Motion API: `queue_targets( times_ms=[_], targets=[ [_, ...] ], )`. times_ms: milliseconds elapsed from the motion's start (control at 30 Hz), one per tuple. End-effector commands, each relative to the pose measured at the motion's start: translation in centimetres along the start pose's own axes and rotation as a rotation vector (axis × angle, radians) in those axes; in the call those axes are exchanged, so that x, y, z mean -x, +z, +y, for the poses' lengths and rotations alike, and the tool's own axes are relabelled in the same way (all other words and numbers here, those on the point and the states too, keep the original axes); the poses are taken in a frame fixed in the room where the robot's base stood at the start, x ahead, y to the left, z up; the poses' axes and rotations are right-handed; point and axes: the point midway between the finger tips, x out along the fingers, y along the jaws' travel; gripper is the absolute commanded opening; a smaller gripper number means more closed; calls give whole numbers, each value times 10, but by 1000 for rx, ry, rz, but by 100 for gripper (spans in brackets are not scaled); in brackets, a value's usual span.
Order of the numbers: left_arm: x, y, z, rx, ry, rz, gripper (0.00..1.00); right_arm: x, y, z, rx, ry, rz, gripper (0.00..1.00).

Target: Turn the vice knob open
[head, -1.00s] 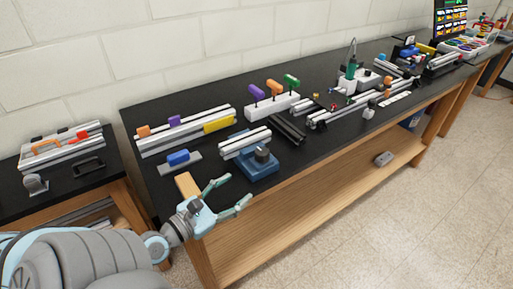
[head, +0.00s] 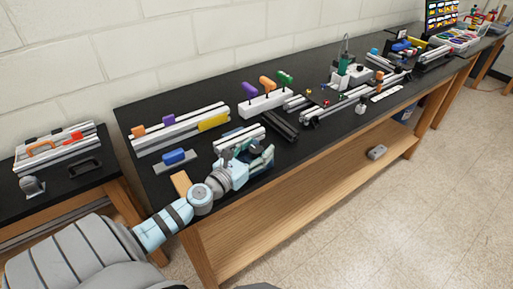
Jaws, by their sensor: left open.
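The vice (head: 265,171) is a blue block near the front edge of the bench, mostly hidden behind my left gripper. A silver extrusion (head: 238,139) lies across it. The vice's dark knob is hidden by the gripper's fingers. My left gripper (head: 263,158) is open, its pale blue fingers at the front of the vice around where the knob is. I cannot tell whether they touch the knob. My right gripper does not show.
A stand with purple, orange and green handles (head: 267,103) is behind.

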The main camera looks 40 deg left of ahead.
Motion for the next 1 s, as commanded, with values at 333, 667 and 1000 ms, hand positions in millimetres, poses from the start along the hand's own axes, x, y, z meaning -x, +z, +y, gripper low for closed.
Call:
queue_targets(
  times_ms=[333, 667, 1000],
  targets=[
    [0, -1, 0, 0, 0, 0, 20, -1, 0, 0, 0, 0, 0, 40],
    [1, 0, 0, 2, 15, 0, 7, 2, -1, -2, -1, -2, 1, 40],
    [1, 3, -1, 6, 171, 1, 7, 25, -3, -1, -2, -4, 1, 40]
  ],
)
